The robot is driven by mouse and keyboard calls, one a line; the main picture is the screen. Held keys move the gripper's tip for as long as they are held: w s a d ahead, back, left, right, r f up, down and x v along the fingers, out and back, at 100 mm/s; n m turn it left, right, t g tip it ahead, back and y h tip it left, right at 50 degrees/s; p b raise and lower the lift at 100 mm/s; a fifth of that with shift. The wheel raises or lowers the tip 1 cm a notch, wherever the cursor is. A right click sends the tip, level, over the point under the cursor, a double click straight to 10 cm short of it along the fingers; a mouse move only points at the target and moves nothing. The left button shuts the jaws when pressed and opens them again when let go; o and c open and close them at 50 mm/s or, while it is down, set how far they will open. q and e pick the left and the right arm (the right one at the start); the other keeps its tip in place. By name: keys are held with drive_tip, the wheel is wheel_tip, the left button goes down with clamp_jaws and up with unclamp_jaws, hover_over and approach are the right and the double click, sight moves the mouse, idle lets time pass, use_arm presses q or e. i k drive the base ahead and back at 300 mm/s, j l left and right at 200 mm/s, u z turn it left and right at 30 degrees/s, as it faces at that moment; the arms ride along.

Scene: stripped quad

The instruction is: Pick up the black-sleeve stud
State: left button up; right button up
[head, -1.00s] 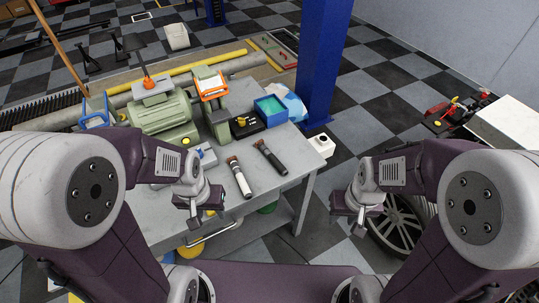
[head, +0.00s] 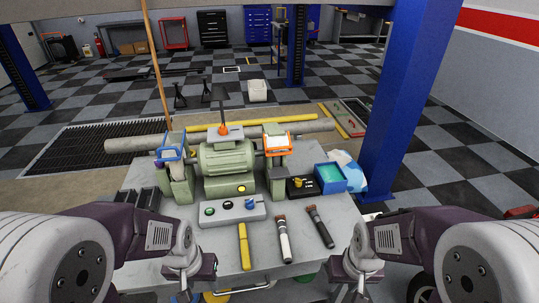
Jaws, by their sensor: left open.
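The black-sleeve stud (head: 320,229) lies on the grey workbench top (head: 212,240), right of two other studs. Its far end is reddish brown. The white-sleeve stud (head: 284,242) lies just left of it, and the yellow one (head: 244,248) lies further left. My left gripper (head: 186,292) is at the bench's front left, open and apart from the studs. My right gripper (head: 358,290) is at the front right, nearer the black-sleeve stud but not touching it. Its fingertips are small and close to the picture's bottom edge, so its opening is unclear.
Behind the studs stand a button box (head: 231,213) and a green bench grinder (head: 226,162). A black holder (head: 300,190) and a blue tray (head: 331,180) are at the back right. A blue post (head: 408,100) rises beyond the bench's right side. Bench top around the studs is clear.

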sight(325, 235)
drive_tip(key=l+u, duration=0.7)
drive_tip(key=u, duration=0.15)
